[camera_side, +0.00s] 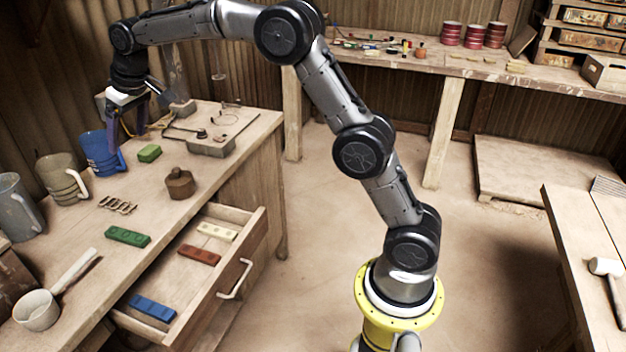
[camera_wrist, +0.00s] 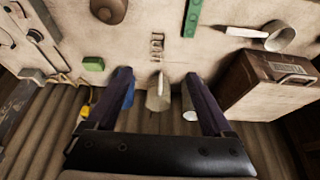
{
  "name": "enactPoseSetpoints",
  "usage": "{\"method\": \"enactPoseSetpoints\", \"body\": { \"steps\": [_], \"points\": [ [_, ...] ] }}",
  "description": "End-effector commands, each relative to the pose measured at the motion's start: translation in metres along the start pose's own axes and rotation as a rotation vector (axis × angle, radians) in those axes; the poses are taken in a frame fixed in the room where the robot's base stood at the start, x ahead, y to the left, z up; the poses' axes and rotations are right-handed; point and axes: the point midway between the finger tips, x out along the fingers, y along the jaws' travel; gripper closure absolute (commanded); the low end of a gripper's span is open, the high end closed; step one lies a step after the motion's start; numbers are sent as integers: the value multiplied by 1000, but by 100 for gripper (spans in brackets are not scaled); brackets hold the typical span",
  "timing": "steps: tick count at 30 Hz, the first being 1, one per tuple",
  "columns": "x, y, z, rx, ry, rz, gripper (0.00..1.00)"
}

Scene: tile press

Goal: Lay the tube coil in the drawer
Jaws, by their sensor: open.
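A small brass-coloured looped piece (camera_side: 117,204), which looks like the tube coil, lies flat on the bench top near the mugs. It also shows in the wrist view (camera_wrist: 157,45), ahead of the fingertips and apart from them. The drawer (camera_side: 183,283) is pulled open under the bench and holds a blue block (camera_side: 152,308), a red block (camera_side: 200,255) and a cream block (camera_side: 217,231). My gripper (camera_side: 127,140) is open and empty, high at the back of the bench by the blue mug. Its two fingers stand wide apart in the wrist view (camera_wrist: 157,74).
A blue mug (camera_side: 100,155), a khaki mug (camera_side: 62,180) and a grey mug (camera_side: 18,205) line the bench's back. Green blocks (camera_side: 127,236) (camera_side: 149,153), a brown lidded pot (camera_side: 180,184) and a white ladle (camera_side: 38,310) stand around the coil. A metal device (camera_side: 212,143) sits at the far end.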

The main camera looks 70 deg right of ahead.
Motion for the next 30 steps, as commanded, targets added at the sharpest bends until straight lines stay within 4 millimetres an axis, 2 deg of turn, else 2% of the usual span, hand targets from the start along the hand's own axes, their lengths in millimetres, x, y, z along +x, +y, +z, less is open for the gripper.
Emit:
{"method": "enactPoseSetpoints", "body": {
  "steps": [1,6,11,15,19,24,27,29,30],
  "points": [
    [-26,-1,15,-1,8,0,14],
    [-90,-4,72,-1,23,0,14],
    [-135,-6,139,-1,35,0,14],
    [-161,-7,204,-1,47,0,14],
    [-173,-8,268,0,57,0,14],
    [-172,-9,342,0,68,-1,14],
    [-167,-9,372,0,72,-1,14],
    [-164,-10,384,0,74,-1,14],
    [-162,-10,389,0,73,-1,10]
  ]
}}
